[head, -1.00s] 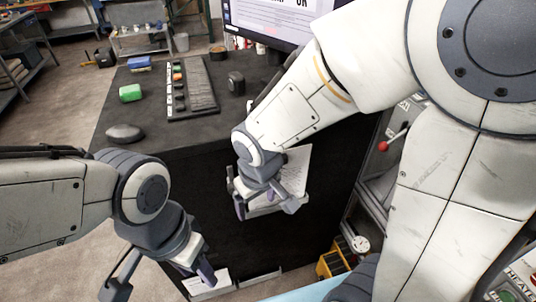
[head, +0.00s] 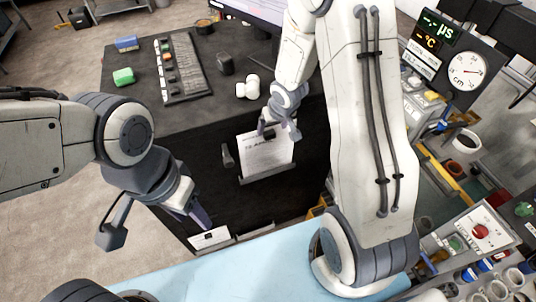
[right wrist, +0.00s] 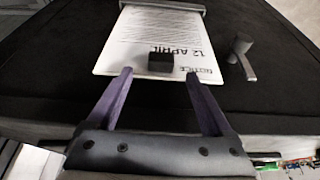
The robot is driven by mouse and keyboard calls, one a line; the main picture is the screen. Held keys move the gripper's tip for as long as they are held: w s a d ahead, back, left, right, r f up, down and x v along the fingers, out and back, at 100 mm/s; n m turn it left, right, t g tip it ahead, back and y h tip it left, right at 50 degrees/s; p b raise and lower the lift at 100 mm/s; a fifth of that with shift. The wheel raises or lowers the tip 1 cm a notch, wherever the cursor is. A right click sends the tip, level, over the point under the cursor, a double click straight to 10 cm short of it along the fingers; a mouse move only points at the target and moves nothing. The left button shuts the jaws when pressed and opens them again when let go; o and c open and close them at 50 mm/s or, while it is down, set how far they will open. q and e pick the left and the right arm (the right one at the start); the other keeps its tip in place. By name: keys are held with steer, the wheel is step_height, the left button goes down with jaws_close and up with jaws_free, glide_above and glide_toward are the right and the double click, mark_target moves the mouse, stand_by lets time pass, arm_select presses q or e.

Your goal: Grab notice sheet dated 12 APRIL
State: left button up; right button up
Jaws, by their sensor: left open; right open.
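The white notice sheet (head: 268,158) stands against the black front of the desk. In the right wrist view the sheet (right wrist: 150,35) appears upside down, headed NOTICE and 12 APRIL. A small black block (right wrist: 160,62) sits on it near the heading, and a grey ledge (right wrist: 165,4) runs along its far edge. My right gripper (head: 280,130) is open at the sheet's upper edge. Its two purple fingers (right wrist: 158,76) are spread, with the heading edge between and just beyond their tips; I cannot tell if they touch. My left gripper (head: 160,225) is open and empty at lower left.
Another white paper (head: 209,238) sits low on the desk front, near my left gripper. A grey handle (head: 227,155) sticks out left of the sheet. The desk top (head: 185,118) holds a keypad panel (head: 180,68), a green block (head: 123,77) and white cylinders (head: 248,88).

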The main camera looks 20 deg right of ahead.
mark_target(271, 135)
steer(key=b+x, duration=0.1)
steer(key=x, duration=0.1)
steer(key=b+x, duration=0.2)
steer(key=x, duration=0.1)
steer(key=shift+s+f, duration=0.2)
steer(key=shift+f, duration=0.2)
jaws_close()
